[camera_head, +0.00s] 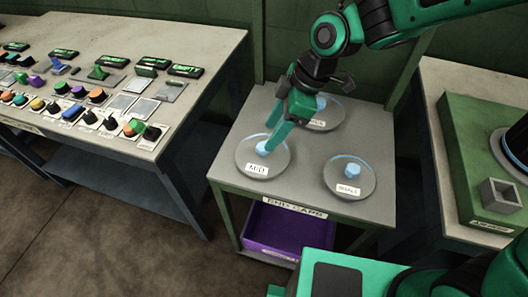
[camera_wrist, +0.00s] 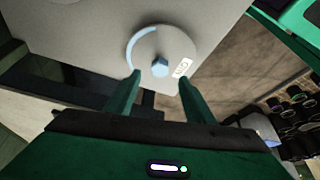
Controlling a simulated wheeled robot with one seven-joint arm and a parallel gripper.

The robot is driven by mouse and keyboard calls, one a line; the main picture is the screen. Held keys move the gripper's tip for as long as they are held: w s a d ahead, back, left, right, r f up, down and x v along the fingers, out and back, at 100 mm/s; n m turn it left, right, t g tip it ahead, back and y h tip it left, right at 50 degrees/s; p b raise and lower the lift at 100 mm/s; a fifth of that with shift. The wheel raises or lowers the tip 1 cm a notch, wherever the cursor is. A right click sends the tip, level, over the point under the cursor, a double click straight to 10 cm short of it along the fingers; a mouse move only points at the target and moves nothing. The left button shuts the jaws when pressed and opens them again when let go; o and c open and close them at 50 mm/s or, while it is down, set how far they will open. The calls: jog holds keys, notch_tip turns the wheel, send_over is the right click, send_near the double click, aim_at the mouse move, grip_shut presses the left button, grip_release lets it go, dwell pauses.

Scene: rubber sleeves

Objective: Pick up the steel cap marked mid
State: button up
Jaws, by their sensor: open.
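The cap marked MID (camera_head: 250,168) is a round grey disc with a light blue knob, lying on the small table's left front part. In the wrist view the same cap (camera_wrist: 172,45) shows its blue knob between and beyond my fingertips, with its label to the right. My gripper (camera_head: 276,141) points down over the MID cap, its green fingers near the knob. In the wrist view the two fingers (camera_wrist: 160,76) are apart, with nothing held between them. I cannot tell the exact height of the fingertips above the knob.
A cap marked small (camera_head: 342,187) lies to the right on the same table. Another cap (camera_head: 327,122) lies behind, partly hidden by my arm. A purple bin (camera_head: 275,228) sits below the tabletop. A bench with knobs (camera_head: 190,50) stands left; a green board (camera_head: 468,150) is right.

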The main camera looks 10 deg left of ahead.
aim_at(263, 145)
jog(key=shift+x, duration=2.7)
jog(key=shift+c, duration=0.7)
jog(key=shift+w, duration=0.1)
grip_shut()
